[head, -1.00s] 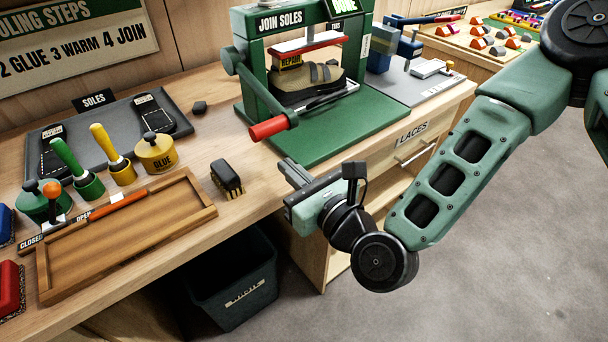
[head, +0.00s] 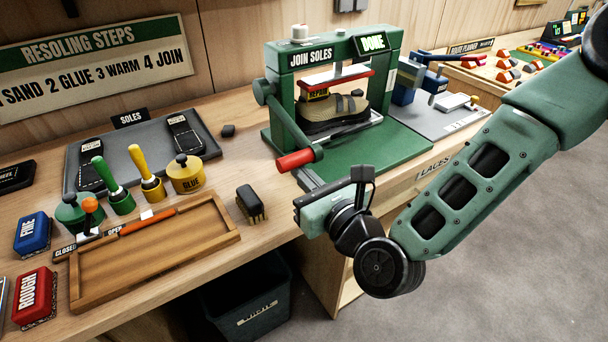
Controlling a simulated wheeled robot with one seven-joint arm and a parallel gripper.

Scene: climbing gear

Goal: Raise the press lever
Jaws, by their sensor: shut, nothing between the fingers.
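The green press (head: 277,62) stands on the bench with a "JOIN SOLES" label and a lit "DONE" sign (head: 372,42). Its lever (head: 286,125) slopes down from the pivot on the left side toward the front. The lever ends in a red handle (head: 295,160), low over the front of the press base. My gripper (head: 300,176) is shut and empty, just below and in front of the red handle. I cannot tell whether they touch.
A dark brush (head: 251,202) and a wooden tray (head: 160,285) lie left of my gripper. The glue pot (head: 186,176) and handled tools stand behind the tray. A blue clamp-like device (head: 408,82) stands right of the press. A waste bin (head: 245,305) is below the bench edge.

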